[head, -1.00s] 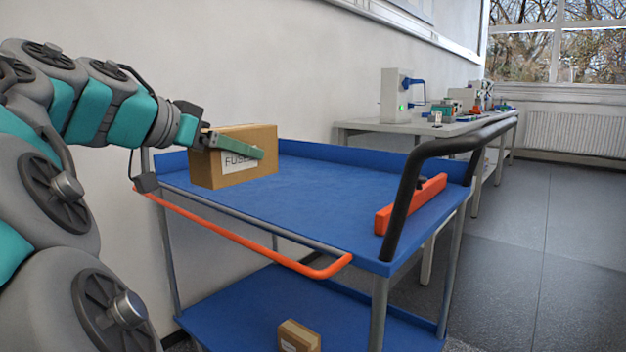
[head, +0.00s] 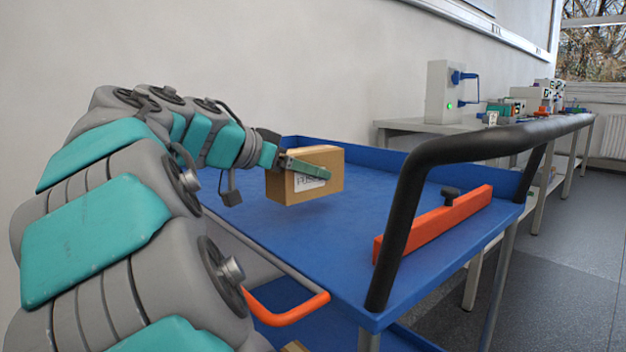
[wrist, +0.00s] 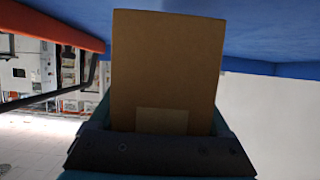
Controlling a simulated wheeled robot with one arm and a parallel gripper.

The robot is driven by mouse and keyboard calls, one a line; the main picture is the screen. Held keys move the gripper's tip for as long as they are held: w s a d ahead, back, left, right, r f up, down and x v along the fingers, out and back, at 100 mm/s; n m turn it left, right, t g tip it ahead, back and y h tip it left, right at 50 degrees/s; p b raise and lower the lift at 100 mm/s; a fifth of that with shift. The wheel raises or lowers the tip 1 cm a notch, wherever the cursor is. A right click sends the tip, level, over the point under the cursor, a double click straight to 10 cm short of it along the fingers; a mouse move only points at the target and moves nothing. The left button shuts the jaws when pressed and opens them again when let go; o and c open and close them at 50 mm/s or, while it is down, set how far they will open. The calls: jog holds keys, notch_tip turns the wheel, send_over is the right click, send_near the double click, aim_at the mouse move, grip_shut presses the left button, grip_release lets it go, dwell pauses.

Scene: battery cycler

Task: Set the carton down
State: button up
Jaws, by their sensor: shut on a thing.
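The carton (head: 330,160) is a brown cardboard box with a white label reading "FUS…" on its near side. My gripper (head: 308,170) is shut on it, with a green finger lying across the labelled side. The carton is held over the left, wall-side part of the blue top shelf of the cart (head: 350,235). I cannot tell for sure whether its underside touches the shelf; it seems slightly above it. In the wrist view the carton (wrist: 168,65) fills the middle, between the jaws, with blue shelf surface along the top.
An orange bar with a black knob (head: 435,222) lies on the cart's right side by the black handle (head: 410,190). The middle of the shelf is clear. A bench (head: 420,125) with equipment stands behind.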

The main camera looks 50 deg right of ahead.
jog(key=w+d, duration=0.4)
jog(key=d, duration=0.1)
jog(key=w+d+f, duration=0.1)
jog(key=w+d, duration=0.1)
jog(key=d, duration=0.1)
jog(key=shift+w+d, duration=0.1)
jog(key=shift+w, duration=0.2)
jog(key=shift+w+f, duration=0.1)
jog(key=shift+f, duration=1.65)
jog(key=shift+f, duration=0.15)
jog(key=o, duration=1.5)
jog(key=shift+r, duration=0.3)
jog(key=v, duration=1.2)
jog(key=shift+f, duration=0.15)
